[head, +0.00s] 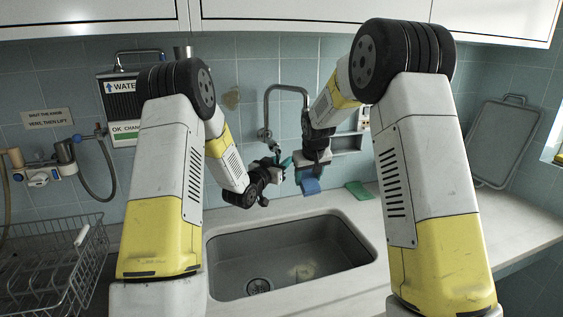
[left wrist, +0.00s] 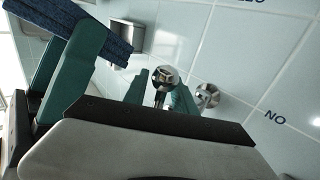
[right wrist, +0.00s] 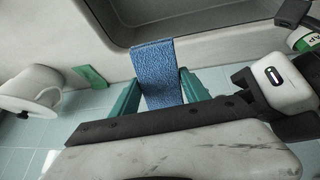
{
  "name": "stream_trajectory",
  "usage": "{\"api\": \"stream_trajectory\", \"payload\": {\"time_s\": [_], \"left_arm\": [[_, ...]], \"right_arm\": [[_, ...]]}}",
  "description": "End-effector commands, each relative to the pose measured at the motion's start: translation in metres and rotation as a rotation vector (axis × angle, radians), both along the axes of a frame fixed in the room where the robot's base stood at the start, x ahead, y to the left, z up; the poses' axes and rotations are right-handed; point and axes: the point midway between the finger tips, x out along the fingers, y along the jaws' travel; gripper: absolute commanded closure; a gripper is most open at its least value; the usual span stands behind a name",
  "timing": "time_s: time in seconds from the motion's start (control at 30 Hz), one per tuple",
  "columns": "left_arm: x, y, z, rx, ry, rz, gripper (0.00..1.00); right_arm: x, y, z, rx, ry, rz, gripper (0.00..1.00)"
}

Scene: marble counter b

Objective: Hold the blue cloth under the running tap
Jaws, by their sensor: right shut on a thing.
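The blue cloth (head: 311,186) hangs from my right gripper (head: 309,163), near the tap. In the right wrist view the cloth (right wrist: 155,72) is pinched between the teal fingers and extends toward the sink. The tap (head: 285,87) is a chrome gooseneck on the tiled wall; its spout end is hidden behind my right gripper. I can make out no water stream. My left gripper (head: 280,161) is at the tap's lower part. In the left wrist view its fingers stand apart on either side of a round chrome knob (left wrist: 163,77); I cannot tell if they touch it.
The grey sink (head: 215,262) lies below both grippers, with a pale patch at its bottom. A green pad (head: 358,190) lies on the counter to the right. A wire dish rack (head: 60,258) stands at left, and a tray (head: 503,140) leans at right. The grippers are close together.

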Motion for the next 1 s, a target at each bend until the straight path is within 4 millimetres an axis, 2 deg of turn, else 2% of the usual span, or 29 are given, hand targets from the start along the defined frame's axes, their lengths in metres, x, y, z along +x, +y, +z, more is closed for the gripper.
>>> {"api": "stream_trajectory", "payload": {"time_s": [0.07,0.2,1.0], "left_arm": [[-0.0002,0.0001,0.0001,0.0,0.0,0.0,0.72],[-0.0003,0.0001,0.0002,0.0,0.0,0.0,0.99],[-0.001,0.0002,-0.0018,0.001,0.004,0.0,1.0]], "right_arm": [[0.0001,-0.0001,0.0001,0.0,0.0,0.0,0.79],[0.0001,-0.0001,0.0001,0.0,0.0,0.0,0.79],[0.0001,-0.0001,0.0001,0.0,0.0,0.0,0.79]]}}
